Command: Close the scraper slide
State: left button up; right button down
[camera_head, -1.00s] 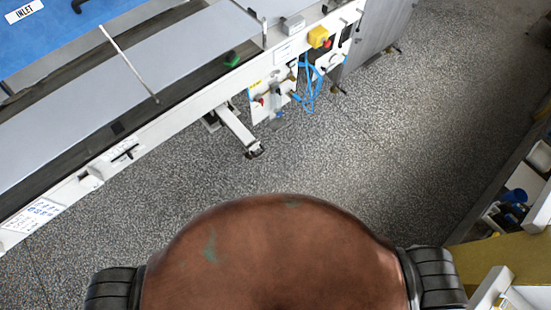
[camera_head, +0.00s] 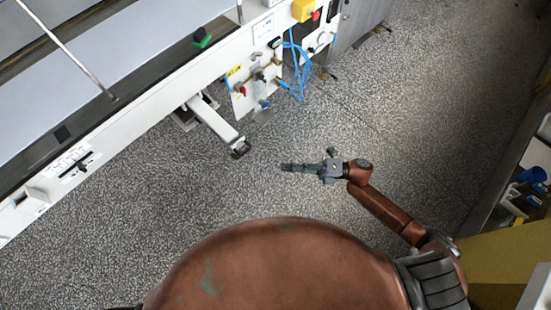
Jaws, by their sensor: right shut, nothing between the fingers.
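A small slide with a black handle (camera_head: 76,165) sits on a white scale plate on the conveyor's side rail, at the left of the head view. It looks like the scraper slide, but its marks are too small to read. My right gripper (camera_head: 284,167) is shut and empty. It points left over the open floor, far to the right of the slide and apart from the machine. My left gripper is out of view.
The white side rail (camera_head: 135,100) runs diagonally along the machine. A white leg (camera_head: 218,124) sticks out towards my right gripper. A valve panel (camera_head: 256,84) with blue hoses and a yellow-red button box (camera_head: 304,10) are beyond. A shelf (camera_head: 537,160) stands at right. Speckled floor between is clear.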

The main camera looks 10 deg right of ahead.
jog(key=w+a+r+b, duration=0.1)
jog(key=w+a, duration=0.4)
jog(key=a, duration=0.6)
jog(key=shift+r, duration=0.4)
